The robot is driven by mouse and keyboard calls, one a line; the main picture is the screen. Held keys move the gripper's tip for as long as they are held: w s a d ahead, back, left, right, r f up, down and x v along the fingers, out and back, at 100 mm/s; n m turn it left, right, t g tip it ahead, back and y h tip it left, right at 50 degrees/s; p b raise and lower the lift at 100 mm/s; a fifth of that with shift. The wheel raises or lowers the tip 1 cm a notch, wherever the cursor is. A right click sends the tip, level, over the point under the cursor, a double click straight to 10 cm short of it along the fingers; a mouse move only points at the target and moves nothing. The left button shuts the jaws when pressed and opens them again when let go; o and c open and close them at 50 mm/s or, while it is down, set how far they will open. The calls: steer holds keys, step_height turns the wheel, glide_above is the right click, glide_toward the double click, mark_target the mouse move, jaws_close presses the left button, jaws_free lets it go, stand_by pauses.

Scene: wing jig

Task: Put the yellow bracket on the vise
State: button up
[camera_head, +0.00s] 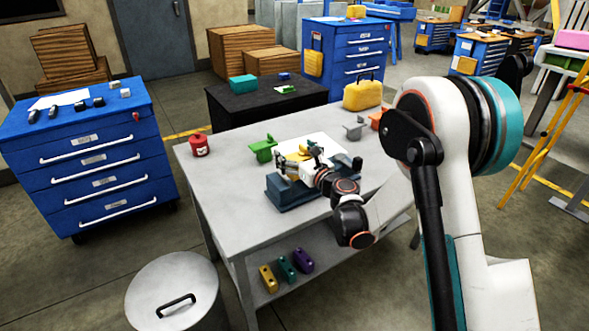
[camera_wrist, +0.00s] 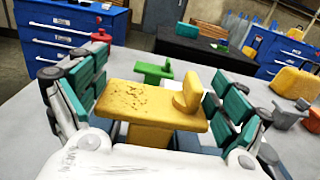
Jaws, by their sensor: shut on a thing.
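The yellow bracket (camera_wrist: 150,103) is a flat plate with a rounded upright tab at its right end. It lies between the teal-padded fingers of my gripper (camera_wrist: 156,88), which is shut on it. In the head view the bracket (camera_head: 299,153) is partly hidden by my gripper (camera_head: 301,159). The vise (camera_head: 291,194) is a dark blue-grey block on the table, under and in front of my gripper. In the wrist view, bluish parts show below the bracket, largely hidden. I cannot tell whether the bracket touches the vise.
On the grey table (camera_head: 215,167) stand a green bracket (camera_head: 263,149), a grey bracket (camera_head: 354,130), a red canister (camera_head: 199,145) and a yellow case (camera_head: 363,94). White paper lies behind the vise. The table's left front is clear. A blue drawer cabinet (camera_head: 95,158) stands left.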

steer(key=shift+f+b, duration=0.8)
steer(key=shift+f, duration=1.4)
steer(key=shift+f, duration=0.1)
steer(key=o, duration=1.4)
steer(key=shift+o, duration=0.2)
